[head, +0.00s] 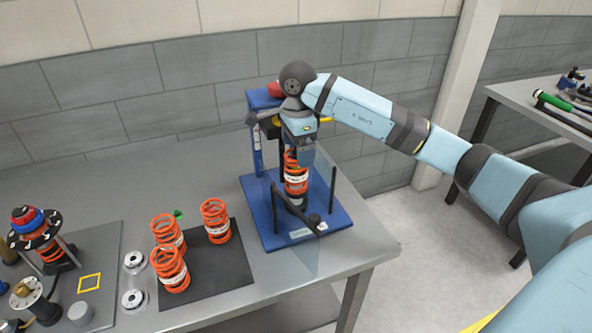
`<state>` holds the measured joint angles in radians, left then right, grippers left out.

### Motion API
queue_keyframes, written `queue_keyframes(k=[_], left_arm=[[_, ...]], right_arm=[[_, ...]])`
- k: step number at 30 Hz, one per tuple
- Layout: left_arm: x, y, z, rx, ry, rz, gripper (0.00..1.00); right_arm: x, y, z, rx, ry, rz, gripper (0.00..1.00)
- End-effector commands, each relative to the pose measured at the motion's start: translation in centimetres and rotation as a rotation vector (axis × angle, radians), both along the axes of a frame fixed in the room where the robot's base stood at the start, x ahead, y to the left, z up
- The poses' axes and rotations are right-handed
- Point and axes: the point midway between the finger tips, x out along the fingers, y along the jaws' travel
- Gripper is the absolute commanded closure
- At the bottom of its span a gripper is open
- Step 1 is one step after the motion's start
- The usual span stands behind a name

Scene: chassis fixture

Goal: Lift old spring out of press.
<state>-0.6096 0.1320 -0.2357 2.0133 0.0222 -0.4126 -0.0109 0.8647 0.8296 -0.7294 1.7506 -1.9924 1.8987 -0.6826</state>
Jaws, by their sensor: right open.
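The old spring (296,180), an orange coil with a white label band, stands upright in the blue press (258,205) at the right end of the table. My right gripper (294,152) is directly above it, pointing down, with its fingertips at the top coils. The gripper is open. It hides part of the spring's top and the press's upper parts. I cannot tell whether the fingers touch the coil. My left gripper is not in view.
Several orange springs (216,221) stand on a black mat (200,277) left of the press. Dark posts and a black lever (297,212) stand close around the spring. A strut assembly (42,238) and silver discs (134,262) are further left. A second table (545,105) is at right.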

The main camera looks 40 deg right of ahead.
Motion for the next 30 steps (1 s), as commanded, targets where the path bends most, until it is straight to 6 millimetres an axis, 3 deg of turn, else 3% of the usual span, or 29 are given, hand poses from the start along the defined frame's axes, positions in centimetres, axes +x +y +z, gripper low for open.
queue_keyframes(k=[6,16,24,30], left_arm=[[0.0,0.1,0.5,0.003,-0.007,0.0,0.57],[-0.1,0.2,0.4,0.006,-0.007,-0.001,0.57],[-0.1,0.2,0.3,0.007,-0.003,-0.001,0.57],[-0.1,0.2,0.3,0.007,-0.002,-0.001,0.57]], right_arm=[[0.0,0.4,-3.3,0.0,0.004,0.0,0.08],[0.1,0.4,-4.0,0.0,0.001,0.001,0.08],[0.1,0.3,-4.0,0.0,0.001,0.001,0.71],[0.1,0.3,-3.9,0.0,0.0,0.0,0.73]])
